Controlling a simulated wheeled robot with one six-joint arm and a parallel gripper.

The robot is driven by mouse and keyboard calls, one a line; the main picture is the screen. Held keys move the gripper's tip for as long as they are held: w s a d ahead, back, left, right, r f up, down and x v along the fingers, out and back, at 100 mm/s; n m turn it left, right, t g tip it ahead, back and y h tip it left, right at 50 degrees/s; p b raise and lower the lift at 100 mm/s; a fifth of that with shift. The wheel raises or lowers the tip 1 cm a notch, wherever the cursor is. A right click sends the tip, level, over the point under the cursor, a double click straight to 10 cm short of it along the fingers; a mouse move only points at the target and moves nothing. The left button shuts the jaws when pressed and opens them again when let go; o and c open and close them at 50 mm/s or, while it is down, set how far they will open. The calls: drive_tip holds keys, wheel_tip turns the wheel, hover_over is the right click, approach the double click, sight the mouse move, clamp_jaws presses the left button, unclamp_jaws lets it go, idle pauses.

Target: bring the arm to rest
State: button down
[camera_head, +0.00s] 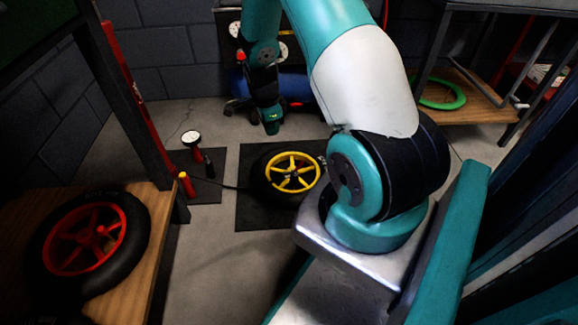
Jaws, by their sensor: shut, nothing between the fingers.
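My arm rises from its base at the right and bends over toward the back wall. My gripper (271,126) hangs pointing down at the upper middle of the head view. It is shut and empty, and appears apart from everything around it. It shows in front of the floor beyond the dark mat (254,215), which bears a wheel with yellow spokes (292,172). The gripper is small in this view and its fingertips are hard to make out.
A red-spoked wheel (84,238) lies on a wooden bench (130,285) at the lower left. A floor pump with a gauge (191,138) stands on a second mat (213,165). A green ring (440,93) lies on a low shelf at right. Floor in front of the mats is clear.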

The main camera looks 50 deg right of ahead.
idle(0.4)
drive_tip(key=a+r+n+t+y+p, duration=0.2)
drive_tip(key=a+r+n+p, duration=0.3)
drive_tip(key=a+r+n, duration=1.25)
drive_tip(key=s+a+r+n+g+y+p, duration=0.1)
drive_tip(key=s+a+r+n+y+p, duration=0.4)
drive_tip(key=s+a+r+n, duration=1.25)
wheel_tip(320, 180, up, 40)
drive_tip(key=m+h+p, duration=0.1)
drive_tip(key=m+p, duration=0.2)
drive_tip(key=p, duration=3.5)
drive_tip(key=shift+h, duration=0.4)
